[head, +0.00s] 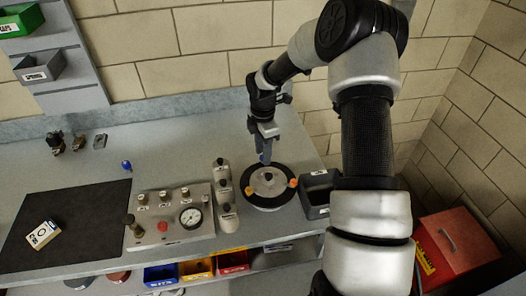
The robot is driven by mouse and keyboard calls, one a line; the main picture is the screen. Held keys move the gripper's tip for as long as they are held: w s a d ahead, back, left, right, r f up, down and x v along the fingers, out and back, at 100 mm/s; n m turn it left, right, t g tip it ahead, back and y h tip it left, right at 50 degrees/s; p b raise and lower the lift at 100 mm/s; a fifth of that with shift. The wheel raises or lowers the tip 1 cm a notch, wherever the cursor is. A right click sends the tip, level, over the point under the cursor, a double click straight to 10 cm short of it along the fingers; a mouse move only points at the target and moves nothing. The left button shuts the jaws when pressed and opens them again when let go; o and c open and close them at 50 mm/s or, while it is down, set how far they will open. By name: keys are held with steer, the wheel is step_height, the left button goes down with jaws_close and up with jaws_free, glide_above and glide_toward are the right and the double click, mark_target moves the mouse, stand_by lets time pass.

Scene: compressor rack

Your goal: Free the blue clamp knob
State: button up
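A round black fixture (284,201) with a grey metal centre (265,186) sits on the bench. Orange knobs stand on its rim, one at the left (250,191) and one at the right (293,183). A small blue piece, likely the blue clamp knob (262,158), shows at the fixture's far rim. My gripper (264,151) points down over that rim, its fingertips at the blue piece and partly hiding it. I cannot tell whether the fingers are shut on it. Another small blue knob-like piece (127,166) stands on the bench at the left, apart from the fixture.
Grey-white bottles (226,217) and a gauge panel (170,216) stand left of the fixture. A dark grey bin (317,210) stands close at its right. A black mat (70,212) holds a small box (43,234). A red case (458,247) is at the far right.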

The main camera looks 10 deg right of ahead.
step_height(320, 180, up, 17)
steer(key=shift+r, duration=0.2)
stand_by(0.4)
steer(key=shift+b, duration=0.3)
